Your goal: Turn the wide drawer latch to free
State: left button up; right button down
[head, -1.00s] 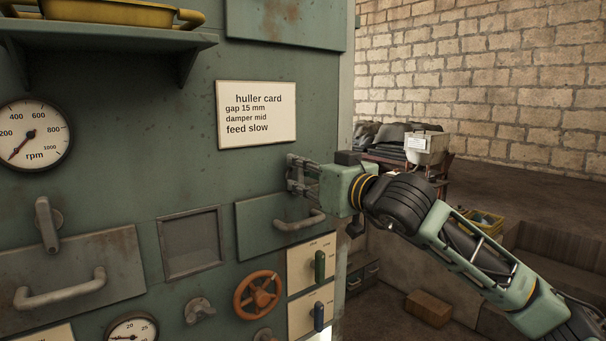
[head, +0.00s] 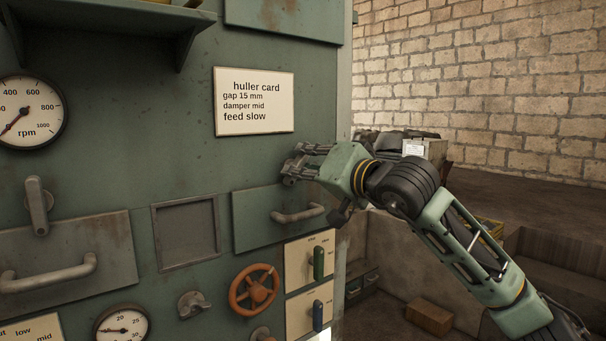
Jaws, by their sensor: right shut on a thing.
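My right gripper (head: 296,168) is at the green panel, just above the right-hand drawer (head: 250,222) with its bar handle (head: 298,214). Its fingers are shut on the wide drawer latch, which they hide almost fully, so its angle cannot be read. A similar grey lever latch (head: 38,206) hangs upright above the left drawer (head: 105,245); that drawer also has a bar handle (head: 48,272) and is cut off by the picture edge. Both drawers look closed. My left gripper is not in view.
A card (head: 254,101) is on the panel above my gripper. An rpm gauge (head: 27,110) is at left. A shelf (head: 120,28) juts out at top left.

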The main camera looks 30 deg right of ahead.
jog(key=shift+d+f+m+b, duration=0.15)
jog(key=shift+m+b, duration=0.55)
jog(key=shift+m, duration=1)
jog(key=shift+f+m+b, duration=0.15)
jog(key=shift+m+b, duration=0.6)
jog(key=shift+m, duration=0.95)
jog(key=shift+d+f+m+b, duration=0.15)
jog(key=shift+m+b, duration=0.55)
jog(key=shift+m, duration=1)
jog(key=shift+a, duration=0.1)
jog(key=c, duration=1.7)
grip_release()
jog(key=shift+c, duration=0.2)
